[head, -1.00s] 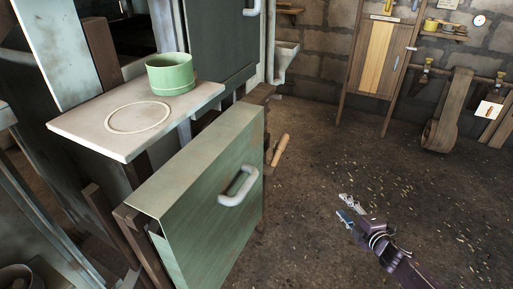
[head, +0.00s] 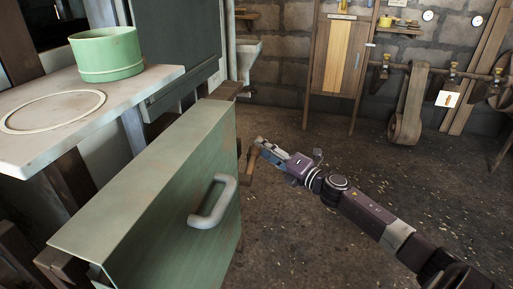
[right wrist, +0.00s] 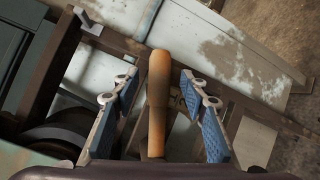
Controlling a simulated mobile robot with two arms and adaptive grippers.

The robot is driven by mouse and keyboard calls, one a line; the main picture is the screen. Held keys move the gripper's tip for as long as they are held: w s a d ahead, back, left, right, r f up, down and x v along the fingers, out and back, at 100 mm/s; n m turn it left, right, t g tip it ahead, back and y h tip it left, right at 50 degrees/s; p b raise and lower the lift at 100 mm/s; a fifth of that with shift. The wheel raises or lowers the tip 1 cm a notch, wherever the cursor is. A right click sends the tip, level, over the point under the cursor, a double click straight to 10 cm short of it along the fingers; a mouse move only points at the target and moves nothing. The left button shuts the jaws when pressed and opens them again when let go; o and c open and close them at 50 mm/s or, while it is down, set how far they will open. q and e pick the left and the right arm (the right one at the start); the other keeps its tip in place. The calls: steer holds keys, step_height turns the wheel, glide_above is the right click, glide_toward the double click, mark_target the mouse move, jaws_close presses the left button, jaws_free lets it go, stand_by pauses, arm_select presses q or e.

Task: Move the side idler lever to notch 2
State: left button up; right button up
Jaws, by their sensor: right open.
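The side idler lever shows as a wooden handle (head: 250,167) beside the far edge of the green panel. In the right wrist view the tan handle (right wrist: 158,85) stands between the two blue-padded fingers, with gaps on both sides. My right gripper (head: 264,149) is open around the handle and not closed on it. In the right wrist view the open fingers (right wrist: 163,112) lie either side of it. A dark mark shows partly behind the handle, too small to read. I cannot make out the notches. My left gripper is not in view.
The green panel (head: 175,190) with a white pull handle (head: 213,202) stands close left of my right arm. A pale shelf (head: 130,90) holds a green round pot (head: 106,54). A wooden cabinet (head: 338,65) stands at the back wall. The floor on the right is clear.

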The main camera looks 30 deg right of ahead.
steer(key=shift+w+a, duration=0.15)
steer(key=shift+w, duration=0.75)
steer(key=shift+w+a, duration=0.15)
steer(key=shift+w, duration=0.75)
jaws_close()
